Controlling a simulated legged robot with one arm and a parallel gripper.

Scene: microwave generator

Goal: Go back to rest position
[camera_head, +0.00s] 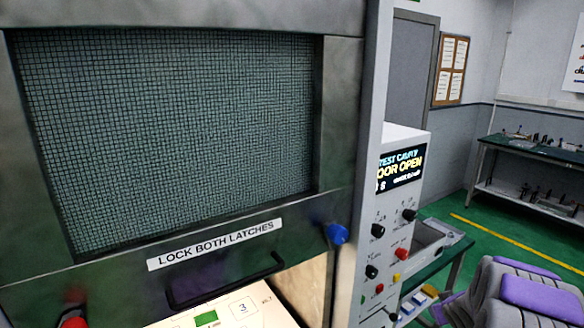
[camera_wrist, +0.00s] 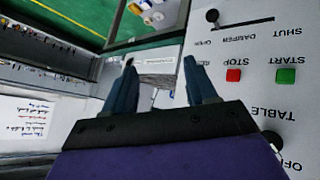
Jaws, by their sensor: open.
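My gripper (camera_wrist: 158,82) shows in the wrist view with its two dark fingers spread apart and nothing between them. It is in front of a light control panel (camera_wrist: 240,60) with a red STOP button (camera_wrist: 233,75) and a green START button (camera_wrist: 286,75). In the head view, part of my arm (camera_head: 525,290) in grey and purple shows at the lower right. The gripper's fingertips are not clear in the head view.
A door with a mesh window (camera_head: 180,130) and a handle (camera_head: 225,285) fills the left. A control unit's display (camera_head: 400,168) reads "DOOR OPEN". A workbench (camera_head: 535,150) stands at the far right. Green floor (camera_head: 480,215) is open between them.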

